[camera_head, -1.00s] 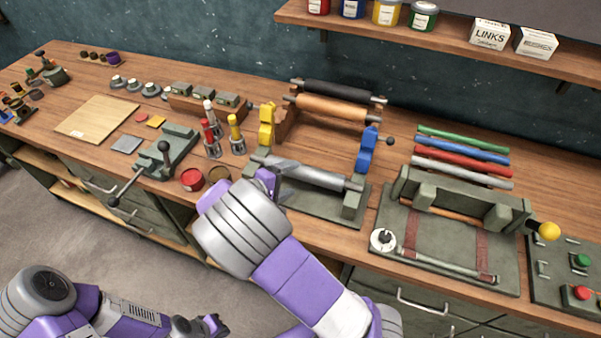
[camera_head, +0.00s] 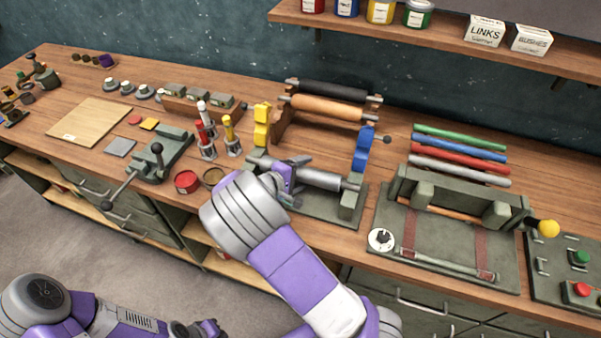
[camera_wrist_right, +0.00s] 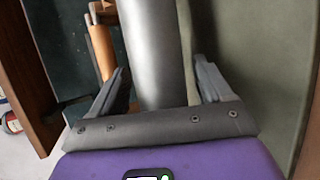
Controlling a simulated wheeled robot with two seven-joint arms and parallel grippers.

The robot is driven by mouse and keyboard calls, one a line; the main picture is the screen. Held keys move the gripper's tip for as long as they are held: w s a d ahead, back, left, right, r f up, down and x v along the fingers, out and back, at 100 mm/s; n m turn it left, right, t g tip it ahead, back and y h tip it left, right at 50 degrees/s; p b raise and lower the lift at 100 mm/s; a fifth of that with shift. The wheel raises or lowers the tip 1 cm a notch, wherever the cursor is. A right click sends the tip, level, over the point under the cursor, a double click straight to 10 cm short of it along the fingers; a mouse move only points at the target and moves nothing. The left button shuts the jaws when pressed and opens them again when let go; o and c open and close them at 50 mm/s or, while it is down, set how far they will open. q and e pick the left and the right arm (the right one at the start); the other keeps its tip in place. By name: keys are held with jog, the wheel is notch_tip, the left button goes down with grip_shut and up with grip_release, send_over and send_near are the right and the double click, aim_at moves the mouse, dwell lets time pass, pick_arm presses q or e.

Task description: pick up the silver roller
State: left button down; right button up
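The silver roller (camera_head: 322,179) is a grey metal cylinder resting level across a green stand (camera_head: 335,216) at the middle of the bench. My right gripper (camera_head: 293,180) is at its left part, with the wrist hiding that end. In the right wrist view the roller (camera_wrist_right: 150,45) runs between the two fingers of the right gripper (camera_wrist_right: 161,80). These fingers are spread, one on each side, with a visible gap on the right. My left gripper (camera_head: 207,328) is low, off the bench at the bottom edge; its finger opening is too small to tell.
A green press (camera_head: 455,205) stands right. Red and yellow-topped tools and a red tin (camera_head: 187,182) are left.

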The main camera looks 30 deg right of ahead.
grip_shut()
jog(key=shift+r, duration=0.1)
dwell(0.3)
